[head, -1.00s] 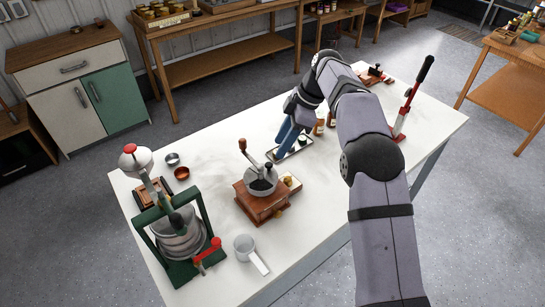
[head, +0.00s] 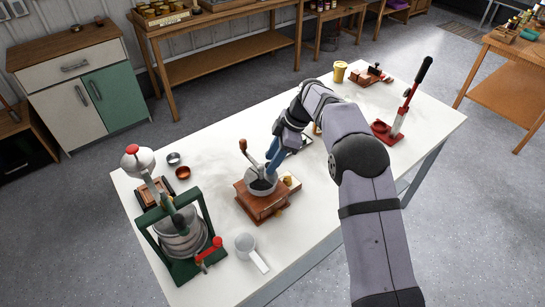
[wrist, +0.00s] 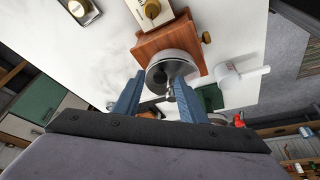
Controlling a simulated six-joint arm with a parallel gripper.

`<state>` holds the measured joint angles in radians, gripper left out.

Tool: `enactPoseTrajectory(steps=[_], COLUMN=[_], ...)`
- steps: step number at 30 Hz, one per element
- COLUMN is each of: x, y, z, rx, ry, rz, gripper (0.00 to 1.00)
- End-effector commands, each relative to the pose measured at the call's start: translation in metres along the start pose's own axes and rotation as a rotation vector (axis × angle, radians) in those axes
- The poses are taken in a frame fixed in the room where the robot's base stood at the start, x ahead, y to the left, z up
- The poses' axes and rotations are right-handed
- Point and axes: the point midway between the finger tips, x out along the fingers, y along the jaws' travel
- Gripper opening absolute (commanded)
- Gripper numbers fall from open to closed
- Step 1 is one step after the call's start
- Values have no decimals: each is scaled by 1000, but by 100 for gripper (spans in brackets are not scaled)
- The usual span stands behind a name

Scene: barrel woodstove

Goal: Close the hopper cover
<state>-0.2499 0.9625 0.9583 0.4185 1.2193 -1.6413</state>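The coffee grinder (head: 262,203) stands on the white table, a wooden box with a round grey metal hopper (head: 261,184) on top. A crank with a wooden knob (head: 242,145) rises above it. In the wrist view the hopper (wrist: 176,60) has a dark opening on its near side. I cannot clearly tell the cover from the rest of the metal top. My gripper (head: 273,165) is just above the hopper's right side. In the wrist view its blue fingers (wrist: 157,85) are apart with nothing clearly held, and the hopper's near edge shows between and beyond them.
A green-framed press (head: 180,235) stands left of the grinder, and a white scoop (head: 246,246) lies in front of it. Small bowls (head: 182,172) sit behind. A red lever press (head: 398,125) and yellow cup (head: 340,71) stand at the far right.

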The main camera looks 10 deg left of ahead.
Motion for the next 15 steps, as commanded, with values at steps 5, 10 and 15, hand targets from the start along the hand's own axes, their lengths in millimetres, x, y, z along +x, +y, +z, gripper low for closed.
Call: enactPoseTrajectory(steps=[5, 10, 15], x=[1, 1, 1], y=[0, 0, 0], z=[0, 0, 0], rx=[0, 0, 0], ry=[0, 0, 0], rz=[0, 0, -1], gripper=[38, 14, 0])
